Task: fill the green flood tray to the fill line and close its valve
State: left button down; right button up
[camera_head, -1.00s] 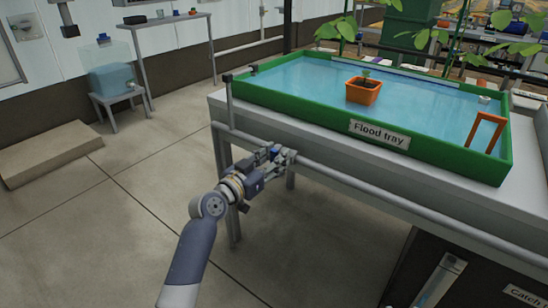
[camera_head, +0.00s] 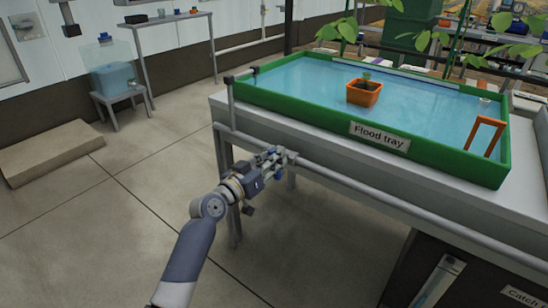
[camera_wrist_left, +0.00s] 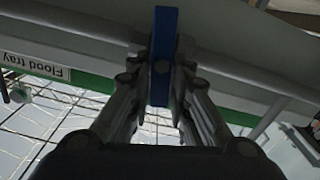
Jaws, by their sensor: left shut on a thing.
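The green flood tray (camera_head: 290,113) stands on a grey bench, with a white "Flood tray" label (camera_head: 379,136) on its front wall. Blue water (camera_head: 310,88) covers its floor, below the rim; I cannot make out a fill line. My left gripper (camera_head: 274,158) is at the pipe below the tray's front left part. It is shut on a blue valve handle, which shows between the fingers in the left wrist view (camera_wrist_left: 161,60). The fingers largely hide the handle in the head view. My right gripper is out of view.
An orange pot (camera_head: 364,95) with a seedling stands in the tray, and an orange bracket (camera_head: 487,122) is at its right end. A grey pipe (camera_head: 350,178) runs along the bench front. Open floor (camera_head: 110,210) lies to the left.

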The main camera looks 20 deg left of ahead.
pick_arm(q)
jog(key=c, duration=1.6)
grip_release()
jog(key=shift+o, duration=0.2)
jog(key=shift+s, duration=0.15)
jog(key=v, duration=1.1)
jog(key=shift+s+a, duration=0.15)
jog(key=shift+s, duration=0.2)
jog(key=shift+r, duration=0.1)
